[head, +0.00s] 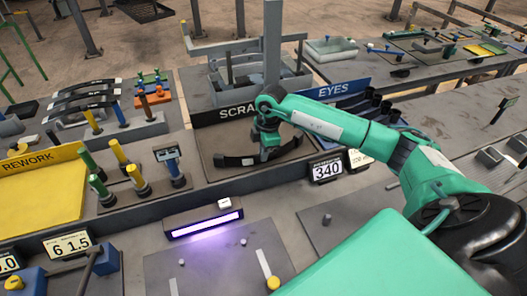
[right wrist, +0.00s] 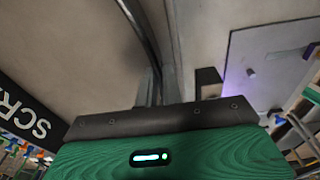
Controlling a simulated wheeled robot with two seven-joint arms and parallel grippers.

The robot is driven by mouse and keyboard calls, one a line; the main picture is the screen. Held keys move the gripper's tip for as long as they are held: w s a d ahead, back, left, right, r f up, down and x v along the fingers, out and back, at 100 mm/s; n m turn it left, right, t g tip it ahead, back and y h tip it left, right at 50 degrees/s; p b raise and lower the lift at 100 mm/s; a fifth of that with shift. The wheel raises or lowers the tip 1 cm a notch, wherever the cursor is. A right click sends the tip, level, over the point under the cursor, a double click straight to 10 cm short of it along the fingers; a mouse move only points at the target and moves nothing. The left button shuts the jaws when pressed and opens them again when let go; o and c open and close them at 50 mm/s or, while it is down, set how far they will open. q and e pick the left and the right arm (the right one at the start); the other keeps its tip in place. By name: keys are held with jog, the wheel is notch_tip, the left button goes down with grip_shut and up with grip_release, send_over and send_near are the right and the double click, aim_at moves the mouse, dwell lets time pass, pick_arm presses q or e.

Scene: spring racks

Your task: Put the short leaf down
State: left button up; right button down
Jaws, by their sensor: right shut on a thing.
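The short leaf (head: 232,161), a dark curved strip with a white mark, is in the head view over the grey plate below the SCRAP sign. My right gripper (head: 268,154) points down and is shut on the leaf near its middle. I cannot tell whether the leaf touches the plate. In the right wrist view, a dark curved strip (right wrist: 140,30), likely the leaf, runs up from the jaws (right wrist: 152,90). My left gripper is not in view.
A black SCRAP sign (head: 232,112) and grey bin (head: 222,85) stand behind the plate. The blue EYES bin (head: 345,90) is to the right. Colored posts (head: 118,152) and the yellow REWORK tray (head: 40,200) are left. A lit bar (head: 206,224) lies in front.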

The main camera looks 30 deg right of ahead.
jog(key=c, duration=1.5)
grip_release()
jog(key=shift+c, duration=0.2)
notch_tip(320, 180, up, 12)
jog(key=d+b, duration=0.1)
jog(key=b, duration=0.2)
jog(key=shift+s+d+b, duration=0.15)
jog(key=shift+s+b, duration=0.05)
jog(key=shift+b, duration=0.15)
jog(key=shift+s, duration=0.1)
